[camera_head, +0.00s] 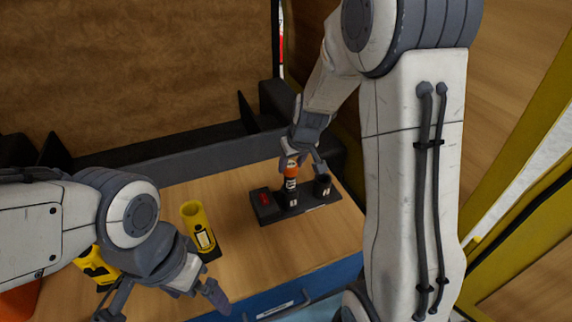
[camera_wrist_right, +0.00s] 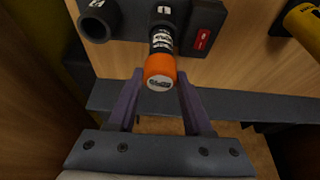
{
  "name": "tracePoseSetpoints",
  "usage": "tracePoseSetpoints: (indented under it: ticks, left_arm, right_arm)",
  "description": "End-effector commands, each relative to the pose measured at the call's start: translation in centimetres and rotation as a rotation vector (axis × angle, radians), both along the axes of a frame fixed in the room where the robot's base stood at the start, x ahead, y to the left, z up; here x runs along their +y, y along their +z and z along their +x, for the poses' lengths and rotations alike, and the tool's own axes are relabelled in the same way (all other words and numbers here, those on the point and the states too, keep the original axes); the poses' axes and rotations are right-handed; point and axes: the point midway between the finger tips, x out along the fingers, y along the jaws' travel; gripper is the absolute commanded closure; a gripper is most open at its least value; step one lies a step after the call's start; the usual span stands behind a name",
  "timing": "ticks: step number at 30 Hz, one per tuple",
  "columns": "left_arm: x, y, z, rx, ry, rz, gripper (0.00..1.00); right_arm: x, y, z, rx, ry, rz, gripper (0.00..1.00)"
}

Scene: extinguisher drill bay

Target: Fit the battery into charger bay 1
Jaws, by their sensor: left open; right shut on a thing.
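The battery (camera_head: 291,171) has an orange cap and a dark body with white print. It stands upright at the middle socket, bay 1 (camera_head: 293,201), of the dark charger (camera_head: 266,213). Its lower end is hidden, so I cannot tell how deep it sits. My right gripper (camera_head: 303,164) is shut on the battery near its cap. In the right wrist view, the fingers flank the orange cap (camera_wrist_right: 159,70), and the body runs toward the socket marked 1 (camera_wrist_right: 163,12). My left gripper (camera_head: 165,303) is open and empty at the front left.
The charger's other socket (camera_head: 322,187) is empty, and a red display (camera_head: 264,199) is at its left end. A yellow tube (camera_head: 197,225) and a yellow item (camera_head: 95,268) stand left. Wooden bench (camera_head: 315,243) is clear in front of the charger. A dark ledge (camera_head: 180,165) runs behind.

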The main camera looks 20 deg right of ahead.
Motion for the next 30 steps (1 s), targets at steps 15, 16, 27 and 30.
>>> tracePoseSetpoints:
  ticks: [15, 16, 27, 30]
  left_arm:
    - [0.0, -1.4, 0.0, 0.0, 0.0, 0.0, 0.0]
    - [0.0, -1.5, 0.0, 0.0, 0.0, 0.0, 0.0]
    - [0.0, -1.9, 0.0, 0.0, 0.0, 0.0, 0.0]
    - [0.0, -1.9, 0.0, 0.0, 0.0, 0.0, 0.0]
  right_arm:
    - [0.0, -1.4, 0.0, -0.001, 0.0, 0.0, 1.0]
    - [0.0, -1.5, 0.0, -0.001, 0.0, 0.0, 1.0]
    - [0.0, -1.9, 0.0, -0.001, 0.0, 0.0, 1.0]
    - [0.0, -1.9, 0.0, -0.001, 0.0, 0.0, 1.0]
